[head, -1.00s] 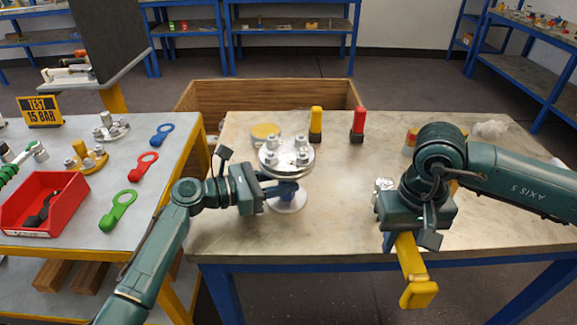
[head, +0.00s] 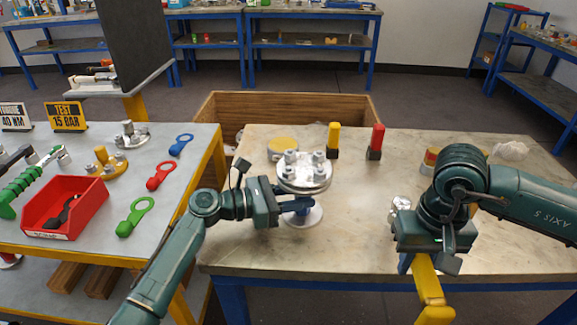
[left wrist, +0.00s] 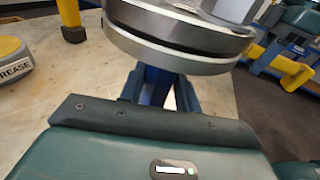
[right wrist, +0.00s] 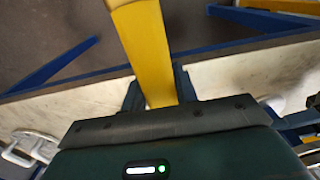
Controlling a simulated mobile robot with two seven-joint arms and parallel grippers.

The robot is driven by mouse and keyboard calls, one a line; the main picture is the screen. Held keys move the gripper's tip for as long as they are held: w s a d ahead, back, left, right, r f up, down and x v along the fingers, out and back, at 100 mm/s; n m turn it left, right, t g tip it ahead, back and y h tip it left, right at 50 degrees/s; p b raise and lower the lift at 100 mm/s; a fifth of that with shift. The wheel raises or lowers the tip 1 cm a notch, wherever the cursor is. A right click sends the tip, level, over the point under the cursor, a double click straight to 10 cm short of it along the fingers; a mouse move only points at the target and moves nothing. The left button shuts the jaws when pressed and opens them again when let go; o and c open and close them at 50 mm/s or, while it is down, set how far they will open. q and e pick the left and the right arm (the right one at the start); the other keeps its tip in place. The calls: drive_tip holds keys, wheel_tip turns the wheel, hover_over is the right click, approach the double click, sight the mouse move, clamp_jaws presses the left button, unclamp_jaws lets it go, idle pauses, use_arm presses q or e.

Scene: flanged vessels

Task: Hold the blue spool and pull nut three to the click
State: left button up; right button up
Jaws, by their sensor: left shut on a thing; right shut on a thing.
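The blue spool (head: 300,206) stands on the worktable on a pale round foot, under a silver flange (head: 304,180) with several bolts and nuts on top. I cannot tell which nut is number three. My left gripper (head: 290,205) is shut on the spool's blue neck, just under the flange; the left wrist view shows the neck (left wrist: 155,86) between the fingers. My right gripper (head: 425,256) is shut on a yellow bar-shaped tool (head: 428,288) at the table's front edge, away from the flange. The tool (right wrist: 143,50) also shows in the right wrist view; its far end is cut off there.
A yellow marker-like piece (head: 334,138) and a red one (head: 376,140) stand behind the flange. A grease tin (head: 282,146) is close by. The left bench holds a red bin (head: 88,205) and coloured ring tools. Table between my grippers is clear.

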idle(0.4)
drive_tip(key=w+a+r+n, duration=0.2)
drive_tip(key=a+r+n, duration=0.2)
drive_tip(key=a+r, duration=1.4)
drive_tip(key=shift+n, duration=0.3)
drive_tip(key=shift+d+f, duration=0.2)
drive_tip(key=shift+f, duration=2.25)
drive_tip(key=shift+f, duration=0.2)
drive_tip(key=shift+f, duration=1.05)
